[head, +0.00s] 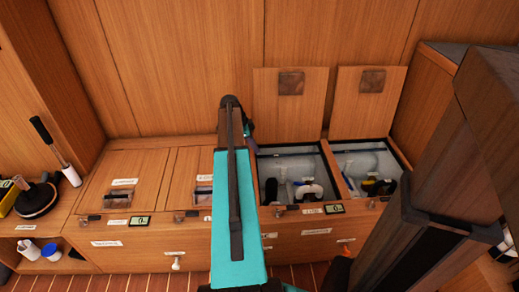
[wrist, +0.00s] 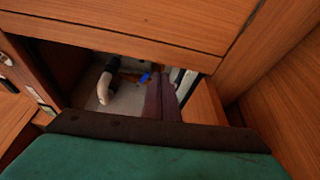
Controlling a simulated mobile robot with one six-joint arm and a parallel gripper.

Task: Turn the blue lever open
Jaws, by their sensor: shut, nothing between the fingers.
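In the wrist view, a small blue piece (wrist: 145,77), which looks like the blue lever, shows inside an open bin. My gripper (wrist: 162,76) has its two dark fingers together with nothing between them. The fingertips are just right of the blue piece in the picture; I cannot tell whether they touch it. A white pipe with a black collar (wrist: 106,88) stands to the left. In the head view, my teal arm hides most of my gripper, beside the left open bin (head: 259,170). I cannot make out the blue lever there.
The right open bin (head: 335,168) holds pipes and a yellow and black part. Two raised lids (head: 290,108) (head: 372,105) lean against the back wall. Closed lids (head: 122,170) lie to the left. A corded black tool (head: 36,199) sits on the left shelf.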

